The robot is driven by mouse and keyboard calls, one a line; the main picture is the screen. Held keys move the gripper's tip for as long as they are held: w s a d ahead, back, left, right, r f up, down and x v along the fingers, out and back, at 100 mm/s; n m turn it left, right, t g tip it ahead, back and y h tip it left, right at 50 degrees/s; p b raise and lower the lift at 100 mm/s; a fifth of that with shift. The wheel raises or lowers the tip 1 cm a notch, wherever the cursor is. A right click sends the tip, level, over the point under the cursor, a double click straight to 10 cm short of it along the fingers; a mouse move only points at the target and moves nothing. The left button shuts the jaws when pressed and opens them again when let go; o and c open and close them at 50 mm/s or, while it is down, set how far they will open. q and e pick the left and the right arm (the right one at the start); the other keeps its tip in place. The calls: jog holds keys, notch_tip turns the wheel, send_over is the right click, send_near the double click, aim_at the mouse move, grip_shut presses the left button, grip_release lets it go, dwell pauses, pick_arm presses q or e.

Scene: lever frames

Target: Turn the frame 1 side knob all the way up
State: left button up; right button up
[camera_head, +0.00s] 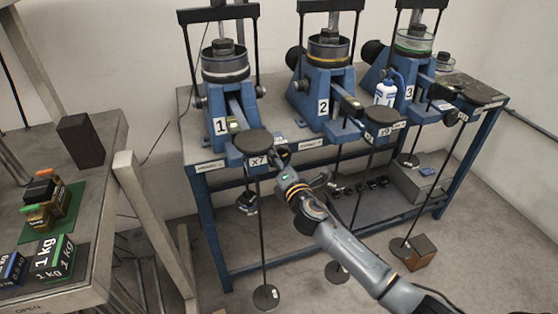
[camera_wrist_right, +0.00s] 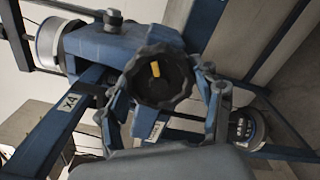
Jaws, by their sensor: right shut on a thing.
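Frame 1 (camera_head: 222,122) is a blue lever frame with a "1" plate, at the left end of the bench in the head view. It also shows in the right wrist view (camera_wrist_right: 110,50). Its side knob (camera_wrist_right: 160,75) is black and lobed with a yellow mark that looks near upright in the wrist view. My right gripper (camera_head: 282,160) is at the right front of frame 1. In the wrist view its fingers (camera_wrist_right: 163,98) stand on both sides of the knob, shut on it. In the head view my gripper and the frame largely hide the knob. My left gripper is not in view.
Frames 2 (camera_head: 323,105) and 3 (camera_head: 410,90) stand to the right on the same bench. A white-and-blue bottle (camera_head: 385,93) stands by frame 3. A round X7 plate (camera_head: 255,141) is close to my gripper. A grey table (camera_head: 88,195) with weights is at left.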

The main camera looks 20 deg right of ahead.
jog(key=m, duration=0.2)
jog(key=shift+w+d+r+m, duration=0.15)
jog(key=shift+r+m, duration=0.1)
jog(key=shift+m, duration=0.05)
jog(key=o, duration=1.3)
jog(key=shift+r+m, duration=0.15)
jog(key=shift+m, duration=0.25)
jog(key=o, duration=0.3)
jog(key=shift+w, duration=0.15)
jog(key=shift+w+f, duration=0.1)
jog(key=shift+f, duration=0.15)
jog(key=shift+s, duration=0.5)
jog(key=s+p, duration=0.1)
jog(key=s, duration=0.4)
jog(key=shift+s+f, duration=0.1)
jog(key=shift+s, duration=0.05)
